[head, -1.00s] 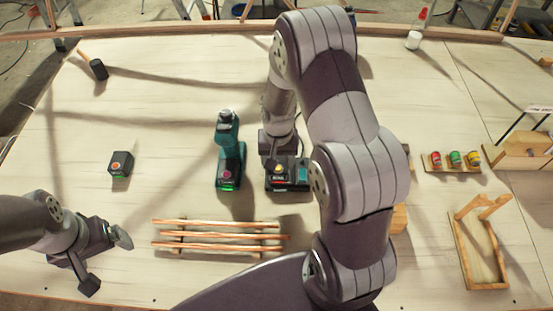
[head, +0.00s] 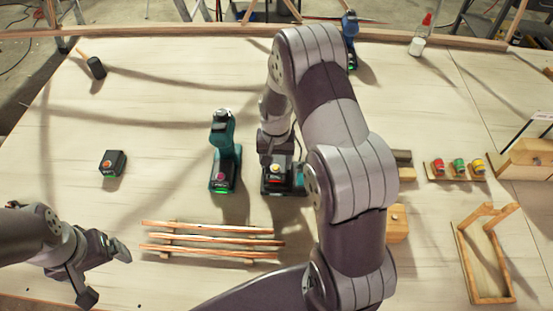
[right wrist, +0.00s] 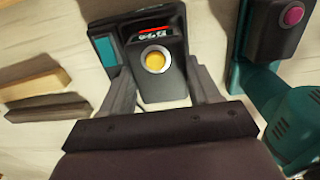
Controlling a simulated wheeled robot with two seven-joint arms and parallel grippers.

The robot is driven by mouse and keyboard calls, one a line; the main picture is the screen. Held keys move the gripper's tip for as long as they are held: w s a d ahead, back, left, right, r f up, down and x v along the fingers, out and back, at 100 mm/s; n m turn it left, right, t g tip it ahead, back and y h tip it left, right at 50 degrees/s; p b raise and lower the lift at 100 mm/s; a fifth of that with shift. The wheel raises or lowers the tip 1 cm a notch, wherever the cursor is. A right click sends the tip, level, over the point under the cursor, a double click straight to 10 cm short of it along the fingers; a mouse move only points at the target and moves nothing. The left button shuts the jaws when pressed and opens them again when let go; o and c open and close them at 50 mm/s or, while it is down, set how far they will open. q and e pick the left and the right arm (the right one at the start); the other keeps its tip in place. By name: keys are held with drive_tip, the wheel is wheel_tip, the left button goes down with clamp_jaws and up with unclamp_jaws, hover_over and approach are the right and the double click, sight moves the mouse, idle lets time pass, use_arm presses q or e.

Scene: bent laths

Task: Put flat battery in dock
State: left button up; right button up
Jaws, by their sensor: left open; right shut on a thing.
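A dark battery with a yellow button (right wrist: 155,62) is between the fingers of my right gripper (right wrist: 163,88), which is shut on it. The black and teal dock (right wrist: 105,48) is around or just under it, with a small red mark beside the button. In the head view, the dock (head: 298,178) is partly covered by my right gripper (head: 273,163). I cannot tell whether the battery is fully seated. My left gripper (head: 105,272) is open and empty at the lower left, clear of the battery and dock.
Another dark battery (head: 113,163) lies farther left. Copper-coloured laths (head: 210,240) lie in front. A blue drill (head: 350,40) stands at the back. Wooden blocks (head: 397,222) and a frame (head: 487,255) are right.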

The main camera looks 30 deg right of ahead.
drive_tip(key=shift+s+d, duration=0.2)
drive_tip(key=shift+d, duration=0.15)
drive_tip(key=shift+a, duration=0.1)
drive_tip(key=shift+w+a, duration=0.1)
drive_tip(key=shift+a, duration=0.05)
drive_tip(key=shift+f+b, duration=0.45)
drive_tip(key=shift+f, duration=0.6)
idle(1.3)
drive_tip(key=o, duration=1.4)
